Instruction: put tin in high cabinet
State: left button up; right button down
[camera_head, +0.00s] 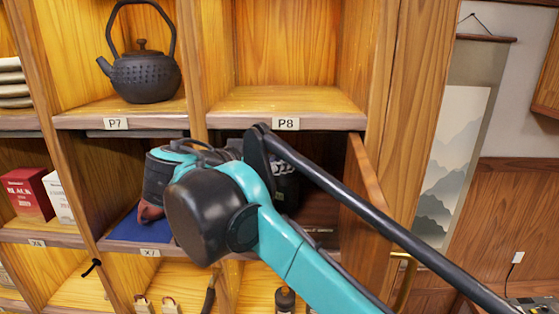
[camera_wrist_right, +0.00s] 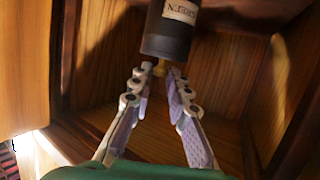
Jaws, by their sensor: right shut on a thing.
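In the right wrist view a dark cylindrical tin (camera_wrist_right: 166,38) with a pale label shows at the top, cut off by the frame edge. Wooden cabinet (camera_wrist_right: 215,75) walls surround the tin. In the head view my right arm reaches from the lower right to the shelves, in front of the compartments below P7 and P8. The fingertips and the tin cannot be made out clearly there. My left gripper is not in view.
A black teapot (camera_head: 145,75) stands in compartment P7. Compartment P8 (camera_head: 285,100) is empty. A wooden door (camera_head: 365,190) stands open right of my arm. A blue mat (camera_head: 128,228) lies in X7. Red and white boxes (camera_head: 28,195) stand in X4.

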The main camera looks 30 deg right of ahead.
jog(key=shift+a, duration=0.1)
jog(key=c, duration=1.8)
grip_release()
jog(key=o, duration=0.3)
jog(key=shift+o, duration=0.2)
jog(key=shift+f, duration=0.1)
jog(key=b+v, duration=0.2)
jog(key=v, duration=1)
